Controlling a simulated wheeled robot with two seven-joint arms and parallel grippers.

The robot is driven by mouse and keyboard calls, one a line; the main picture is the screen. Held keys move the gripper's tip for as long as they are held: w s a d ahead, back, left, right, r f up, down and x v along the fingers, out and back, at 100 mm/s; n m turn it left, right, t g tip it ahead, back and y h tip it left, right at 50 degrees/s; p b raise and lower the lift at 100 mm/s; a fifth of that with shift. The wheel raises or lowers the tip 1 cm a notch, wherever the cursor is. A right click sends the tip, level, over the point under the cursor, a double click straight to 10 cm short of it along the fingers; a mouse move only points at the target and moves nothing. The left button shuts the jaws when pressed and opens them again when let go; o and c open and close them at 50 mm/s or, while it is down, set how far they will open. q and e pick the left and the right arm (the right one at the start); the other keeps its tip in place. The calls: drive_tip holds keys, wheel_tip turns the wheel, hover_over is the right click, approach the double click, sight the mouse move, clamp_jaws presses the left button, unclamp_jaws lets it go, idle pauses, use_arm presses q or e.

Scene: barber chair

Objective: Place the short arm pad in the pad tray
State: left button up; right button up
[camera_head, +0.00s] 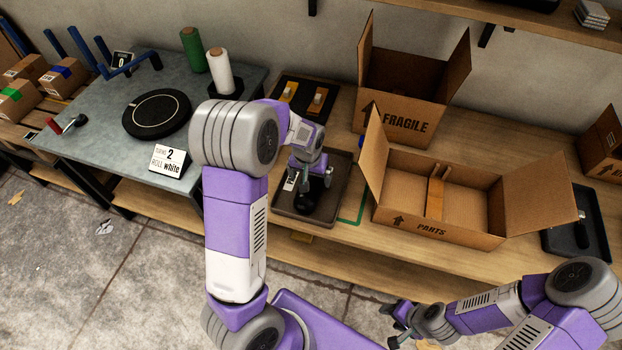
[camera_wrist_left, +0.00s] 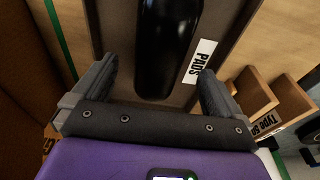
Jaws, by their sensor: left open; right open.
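A black, rounded arm pad (camera_head: 305,203) lies in the dark brown pad tray (camera_head: 341,190) on the wooden bench. In the left wrist view the pad (camera_wrist_left: 165,45) is long and glossy, and a "PADS" label shows on the tray (camera_wrist_left: 222,22) beside it. My left gripper (camera_head: 307,180) is over the tray, open, with its fingers on either side of the pad's near end and gaps to both. The gripper partly hides the pad in the head view. My right gripper (camera_head: 398,326) is open and empty, low in front of the bench.
An open "PARTS" box (camera_head: 450,240) stands right of the tray, with a "FRAGILE" box (camera_head: 405,90) behind it. A black tray (camera_head: 578,225) is at the far right. A dark board (camera_head: 300,97) lies behind my left gripper. A grey table (camera_head: 90,140) stands left.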

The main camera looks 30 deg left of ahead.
use_arm(q)
drive_tip(key=r, duration=0.2)
drive_tip(key=r+p, duration=0.1)
drive_tip(key=r, duration=0.1)
drive_tip(key=s+r, duration=0.1)
drive_tip(key=r, duration=0.1)
use_arm(e)
wheel_tip(320, 180, up, 2)
use_arm(q)
drive_tip(key=shift+d, duration=0.1)
